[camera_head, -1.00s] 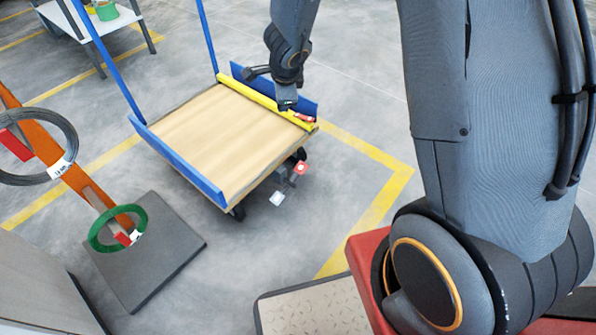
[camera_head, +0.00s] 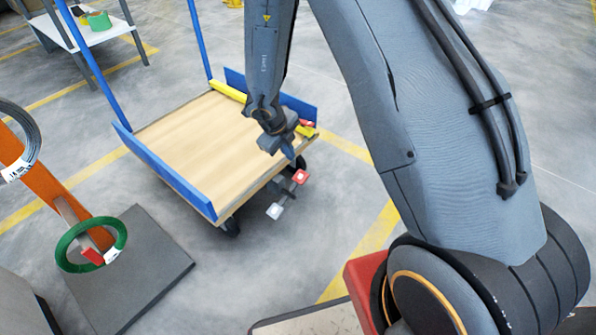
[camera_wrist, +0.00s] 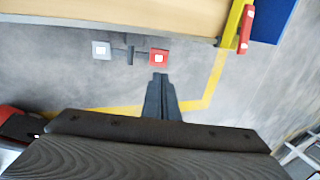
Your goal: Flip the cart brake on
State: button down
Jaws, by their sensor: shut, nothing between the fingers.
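The cart (camera_head: 193,140) has a wooden deck and blue end rails. Its brake is a short bar at the deck's near right edge with a red pedal (camera_head: 300,177) and a pale grey pedal (camera_head: 274,211). In the wrist view the grey pedal (camera_wrist: 101,50) is at left and the red pedal (camera_wrist: 159,56) at right, below the deck edge. My gripper (camera_head: 294,160) is shut and empty, pointing down by the deck edge near the red pedal. In the wrist view its fingertips (camera_wrist: 160,78) appear just below the red pedal; contact cannot be told.
A yellow bar (camera_head: 228,91) with a red end piece (camera_head: 306,123) lies along the deck's far right side. A stand with an orange post (camera_head: 38,185) and a green coil (camera_head: 70,237) is at left. Floor right of the cart is clear.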

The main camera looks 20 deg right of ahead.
aim_at(301, 176)
jog(key=b+x, duration=0.8)
jog(key=x, duration=0.6)
jog(key=shift+s+p, duration=0.1)
jog(key=shift+p, duration=0.35)
